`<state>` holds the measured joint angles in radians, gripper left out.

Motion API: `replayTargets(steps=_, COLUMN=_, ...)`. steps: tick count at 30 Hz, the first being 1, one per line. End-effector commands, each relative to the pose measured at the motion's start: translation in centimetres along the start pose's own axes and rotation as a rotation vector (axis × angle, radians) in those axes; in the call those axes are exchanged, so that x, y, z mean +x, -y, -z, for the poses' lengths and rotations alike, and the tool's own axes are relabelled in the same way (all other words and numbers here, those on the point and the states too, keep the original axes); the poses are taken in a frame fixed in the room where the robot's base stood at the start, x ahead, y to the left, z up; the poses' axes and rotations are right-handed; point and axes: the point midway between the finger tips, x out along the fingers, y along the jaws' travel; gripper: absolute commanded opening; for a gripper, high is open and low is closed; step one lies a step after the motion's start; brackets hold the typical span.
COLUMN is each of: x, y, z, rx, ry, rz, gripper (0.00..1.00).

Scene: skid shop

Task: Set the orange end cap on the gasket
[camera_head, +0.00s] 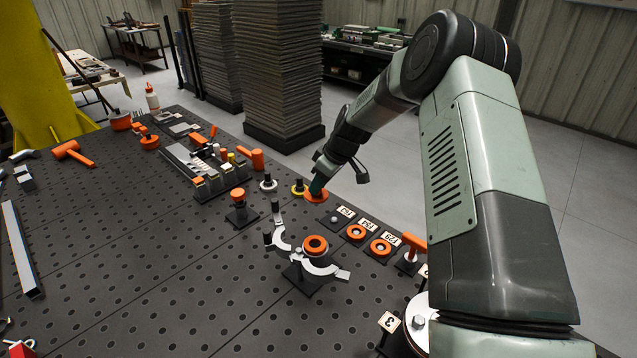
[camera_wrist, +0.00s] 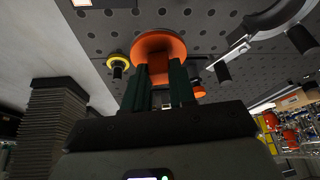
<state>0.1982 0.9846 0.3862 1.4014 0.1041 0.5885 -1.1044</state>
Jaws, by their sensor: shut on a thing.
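My gripper (camera_head: 318,183) is shut on an orange round cap, the end cap (camera_head: 316,196), and holds it near the table's right edge, left of the numbered plates. In the wrist view the cap (camera_wrist: 158,46) sits between the two dark green fingers, its broad disc beyond the tips. An orange ring-shaped part (camera_head: 315,244) with a dark centre stands within an open, hinged silver clamp (camera_head: 319,266), nearer the camera than my gripper and apart from the cap. I cannot tell which surface there is the gasket. The clamp shows partly in the wrist view (camera_wrist: 268,18).
A yellow-ringed post (camera_head: 298,189) stands just left of the held cap. Numbered plates with orange rings (camera_head: 356,232) line the right edge. An orange-topped post (camera_head: 238,196) stands left of the clamp.

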Motion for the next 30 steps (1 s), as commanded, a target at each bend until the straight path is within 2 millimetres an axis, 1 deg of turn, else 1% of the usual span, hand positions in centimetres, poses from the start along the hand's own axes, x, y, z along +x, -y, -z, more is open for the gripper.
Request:
replayTargets(steps=1, x=-1.4, y=1.7, z=-0.5, rx=-0.034, ry=0.0, rz=0.013, gripper=0.0)
replayTargets(steps=6, x=-4.4, y=7.0, z=-2.3, rx=-0.155, ry=0.008, rz=0.052, gripper=0.0)
replayTargets(steps=9, x=-5.6, y=9.6, z=-3.3, rx=-0.21, ry=0.016, rz=0.068, gripper=0.0)
replayTargets(steps=12, x=-6.4, y=11.4, z=-4.1, rx=-0.249, ry=0.024, rz=0.08, gripper=0.0)
replayTargets(steps=15, x=-6.7, y=12.3, z=-4.5, rx=-0.27, ry=0.028, rz=0.085, gripper=0.0)
replayTargets(steps=19, x=-6.4, y=12.7, z=-4.9, rx=-0.279, ry=0.03, rz=0.089, gripper=0.0)
replayTargets(steps=23, x=-5.5, y=12.7, z=-5.2, rx=-0.278, ry=0.03, rz=0.09, gripper=0.0)
replayTargets(steps=30, x=-3.3, y=12.6, z=-6.2, rx=-0.277, ry=0.03, rz=0.091, gripper=0.0)
